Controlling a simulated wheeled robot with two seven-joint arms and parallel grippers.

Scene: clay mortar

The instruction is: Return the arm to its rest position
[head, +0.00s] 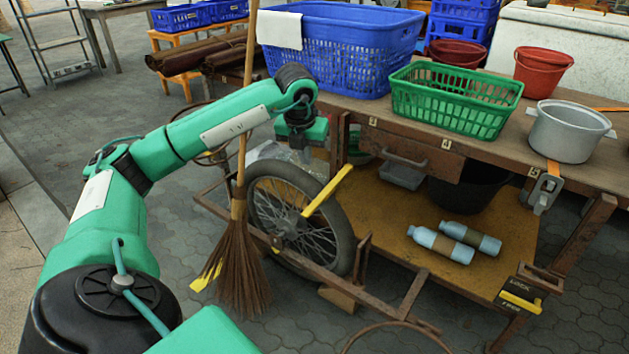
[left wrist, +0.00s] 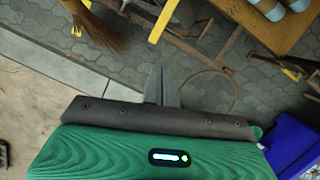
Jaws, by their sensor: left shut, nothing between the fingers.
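My left arm, green with dark joints, comes in from the lower left of the head view and reaches up toward the work table. Its end bends down at my left gripper (head: 303,134), in front of the table's near left edge and above the cart wheel. The fingers are hard to make out there. In the left wrist view the two grey fingers of my left gripper (left wrist: 161,88) are together and empty, over grey paving. No object is held. My right gripper is in neither view.
A broom (head: 238,262) stands upright close behind my left arm, by a spoked wheel (head: 345,240). The wooden table (head: 360,108) carries a blue basket (head: 345,65), a green basket (head: 455,112) and a metal pot (head: 567,140). Two bottles (head: 440,246) lie on its lower shelf.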

